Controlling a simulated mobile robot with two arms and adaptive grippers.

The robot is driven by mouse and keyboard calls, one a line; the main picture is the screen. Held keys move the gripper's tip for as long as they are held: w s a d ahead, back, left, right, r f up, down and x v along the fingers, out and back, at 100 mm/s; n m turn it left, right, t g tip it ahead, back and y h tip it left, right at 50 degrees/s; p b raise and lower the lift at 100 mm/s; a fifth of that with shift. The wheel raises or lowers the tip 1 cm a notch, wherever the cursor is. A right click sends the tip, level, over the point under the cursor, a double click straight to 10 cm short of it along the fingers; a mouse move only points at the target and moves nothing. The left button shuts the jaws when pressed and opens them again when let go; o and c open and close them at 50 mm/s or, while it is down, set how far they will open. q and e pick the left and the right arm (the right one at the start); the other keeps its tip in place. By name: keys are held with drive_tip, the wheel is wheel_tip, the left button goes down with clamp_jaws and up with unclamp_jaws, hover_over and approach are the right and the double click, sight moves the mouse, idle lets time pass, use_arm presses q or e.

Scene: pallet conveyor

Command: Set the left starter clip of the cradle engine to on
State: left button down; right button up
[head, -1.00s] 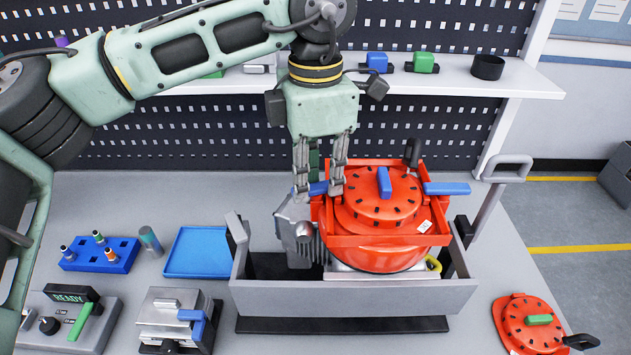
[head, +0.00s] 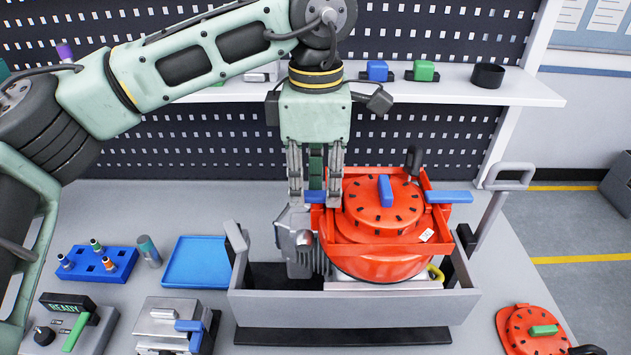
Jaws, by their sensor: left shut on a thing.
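The cradle engine has a red starter cover (head: 365,225) with a blue tab on top and sits in a grey cradle (head: 350,305). The left starter clip (head: 315,197) is blue and shows partly between my fingers at the cover's left edge. The right starter clip (head: 450,197) is blue and sticks out to the right. My left gripper (head: 315,198) points down from above and is shut on the left clip; its fingers hide part of the clip. My right gripper is not in view.
A blue tray (head: 197,262) and a blue holder (head: 97,262) with small parts lie left of the cradle. A second red cover (head: 533,330) lies at the front right. A shelf (head: 450,88) runs behind my gripper. A grey handle (head: 508,175) rises at the right.

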sight(315, 193)
use_arm(q)
drive_tip(key=shift+r, duration=0.1)
drive_tip(key=c, duration=1.6)
unclamp_jaws()
drive_tip(key=shift+c, duration=0.2)
wheel_tip(315, 193, up, 12)
